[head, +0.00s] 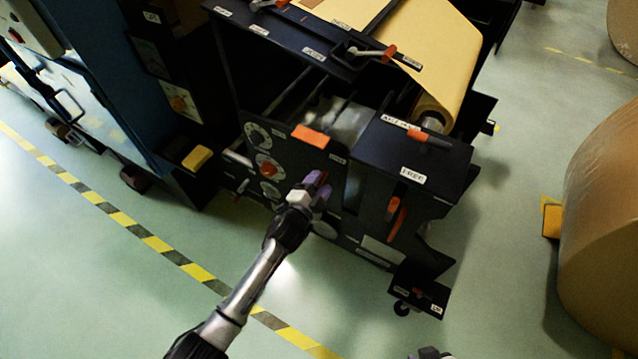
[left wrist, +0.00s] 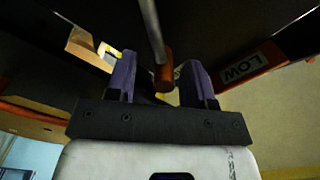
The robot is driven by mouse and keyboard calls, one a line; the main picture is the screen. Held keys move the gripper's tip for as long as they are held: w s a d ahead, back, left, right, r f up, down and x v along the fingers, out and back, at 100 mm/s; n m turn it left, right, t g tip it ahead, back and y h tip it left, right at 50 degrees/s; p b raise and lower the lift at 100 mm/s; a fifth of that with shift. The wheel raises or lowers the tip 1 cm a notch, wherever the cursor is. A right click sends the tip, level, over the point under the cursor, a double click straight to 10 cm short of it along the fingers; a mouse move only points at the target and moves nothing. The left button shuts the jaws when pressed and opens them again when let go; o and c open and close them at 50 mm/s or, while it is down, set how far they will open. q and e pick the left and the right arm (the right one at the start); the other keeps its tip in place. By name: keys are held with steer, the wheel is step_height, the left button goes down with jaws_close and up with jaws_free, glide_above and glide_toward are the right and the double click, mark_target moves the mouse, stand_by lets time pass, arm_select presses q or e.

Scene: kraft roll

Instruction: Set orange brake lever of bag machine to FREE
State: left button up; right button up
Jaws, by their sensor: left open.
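The bag machine (head: 318,165) is a dark frame with dials and several orange-handled controls. An orange lever (head: 396,216) sits upright on its front panel, and an orange handle (head: 430,138) lies on its top plate near small white labels. I cannot tell which is the brake lever. My left gripper (head: 318,182) is open in front of the panel, left of both. In the left wrist view, an orange-brown knob (left wrist: 163,77) on a grey rod shows between its purple fingers (left wrist: 158,80); I cannot tell if they touch. A small part of my right gripper (head: 430,353) shows at the bottom edge.
A kraft paper sheet (head: 440,45) runs over a roller at the top. A large brown roll (head: 605,220) stands at right. Striped floor tape (head: 155,242) crosses clear green floor at left.

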arm_select(q)
steer(key=shift+s+a, duration=0.25)
steer(key=shift+s, duration=0.05)
steer(key=p+v, duration=0.5)
steer(key=v, duration=0.8)
